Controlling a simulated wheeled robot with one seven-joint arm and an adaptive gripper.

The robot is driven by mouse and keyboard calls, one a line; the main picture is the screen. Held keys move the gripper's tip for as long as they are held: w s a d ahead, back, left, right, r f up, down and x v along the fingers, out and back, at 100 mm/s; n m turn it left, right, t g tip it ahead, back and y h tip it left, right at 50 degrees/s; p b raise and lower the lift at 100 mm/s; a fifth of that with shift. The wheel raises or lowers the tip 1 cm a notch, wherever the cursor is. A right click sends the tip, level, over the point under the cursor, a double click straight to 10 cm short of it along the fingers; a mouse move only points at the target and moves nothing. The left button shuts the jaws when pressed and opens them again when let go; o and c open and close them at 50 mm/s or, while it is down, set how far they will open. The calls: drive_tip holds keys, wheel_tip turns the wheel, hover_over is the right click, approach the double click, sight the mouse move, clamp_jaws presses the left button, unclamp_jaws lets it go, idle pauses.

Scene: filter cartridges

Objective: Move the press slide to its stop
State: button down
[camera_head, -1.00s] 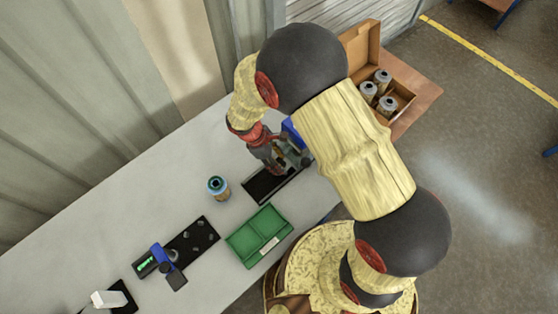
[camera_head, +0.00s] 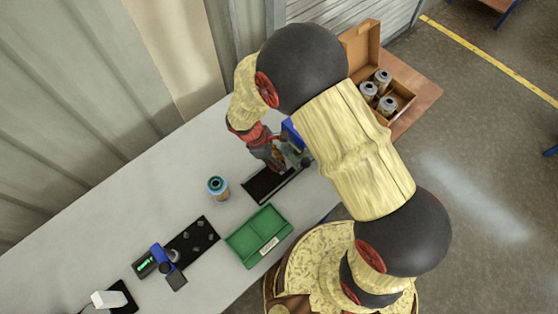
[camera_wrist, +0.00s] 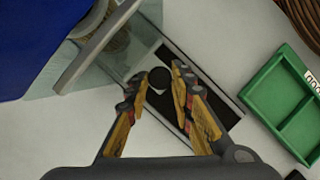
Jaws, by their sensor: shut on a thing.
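The press shows as a blue body (camera_head: 292,132) at the back of the bench, partly hidden by my arm. Its black base with a rail (camera_head: 262,186) runs out toward the lower left. In the wrist view, the blue body (camera_wrist: 35,40) fills the upper left, and the dark track (camera_wrist: 215,105) runs diagonally. The press slide's round black knob (camera_wrist: 159,77) sits between my fingertips. My gripper (camera_wrist: 158,74) is shut on this knob, above the track. In the head view my gripper (camera_head: 277,163) is beside the blue body; its fingertips are hard to make out.
A green divided tray (camera_head: 259,236) lies in front of the press. A cartridge (camera_head: 218,188) stands to its left. A black plate with holes (camera_head: 192,243) and a blue device (camera_head: 163,259) are further left. An open box of cartridges (camera_head: 371,76) is at the back right.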

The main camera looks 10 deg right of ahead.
drive_tip(key=s+a, duration=0.2)
drive_tip(key=a, duration=0.1)
drive_tip(key=s+a+p, duration=0.1)
drive_tip(key=s+a, duration=0.2)
drive_tip(key=a, duration=0.1)
drive_tip(key=s+a, duration=0.2)
drive_tip(key=a, duration=0.2)
drive_tip(key=shift+s, duration=0.2)
drive_tip(key=c, duration=2)
unclamp_jaws()
drive_tip(key=shift+a, duration=0.1)
drive_tip(key=shift+o, duration=1.2)
drive_tip(key=shift+s+a, duration=0.1)
drive_tip(key=shift+o, duration=1.1)
